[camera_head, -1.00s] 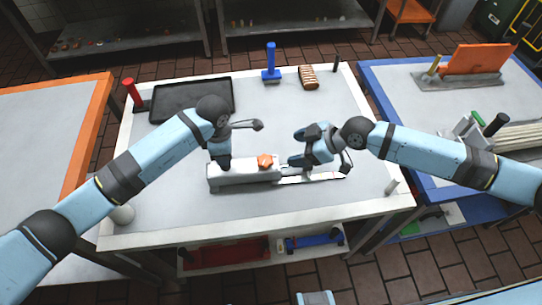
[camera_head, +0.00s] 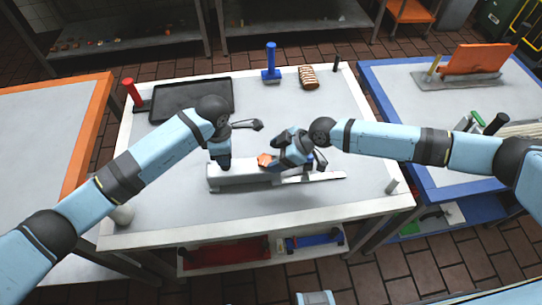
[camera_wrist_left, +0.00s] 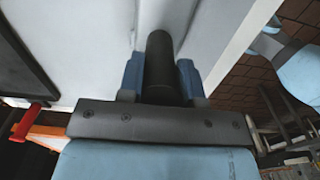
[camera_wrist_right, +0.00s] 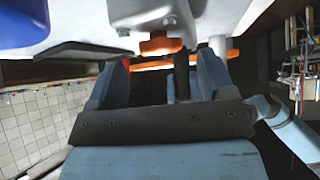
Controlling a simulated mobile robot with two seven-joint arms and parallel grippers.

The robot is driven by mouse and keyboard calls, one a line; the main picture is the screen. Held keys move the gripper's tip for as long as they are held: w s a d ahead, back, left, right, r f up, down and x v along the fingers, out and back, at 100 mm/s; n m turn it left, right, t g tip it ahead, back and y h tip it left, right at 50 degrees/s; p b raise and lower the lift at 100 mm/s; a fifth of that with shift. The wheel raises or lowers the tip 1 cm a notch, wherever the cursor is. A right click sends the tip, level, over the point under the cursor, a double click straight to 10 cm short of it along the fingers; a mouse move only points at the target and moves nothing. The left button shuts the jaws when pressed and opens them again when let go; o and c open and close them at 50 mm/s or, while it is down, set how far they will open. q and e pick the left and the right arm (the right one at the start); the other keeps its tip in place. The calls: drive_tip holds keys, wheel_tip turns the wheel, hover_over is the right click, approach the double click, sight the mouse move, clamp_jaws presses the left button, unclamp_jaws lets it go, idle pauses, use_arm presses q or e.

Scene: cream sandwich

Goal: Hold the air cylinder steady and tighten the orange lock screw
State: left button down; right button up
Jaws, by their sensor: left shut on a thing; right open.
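The pale grey air cylinder body (camera_head: 240,182) lies on the white table, with a thin rod (camera_head: 325,177) to its right. My left gripper (camera_head: 221,161) reaches down at the cylinder's left part. In the left wrist view its blue fingers are shut on a dark upright cylinder part (camera_wrist_left: 160,55). The orange lock screw (camera_head: 264,159) is at the body's right end, partly hidden by my right gripper (camera_head: 274,161). In the right wrist view the orange screw (camera_wrist_right: 158,45) shows just beyond the open fingers, beneath the pale body. Contact with it cannot be told.
A black tray (camera_head: 193,98) and a red upright piece (camera_head: 132,93) are at the back left. A blue stand (camera_head: 271,66) and a striped brown item (camera_head: 308,77) are at the back.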

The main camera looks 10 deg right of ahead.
sight(265, 161)
drive_tip(key=shift+x, duration=1.05)
drive_tip(key=c, duration=0.9)
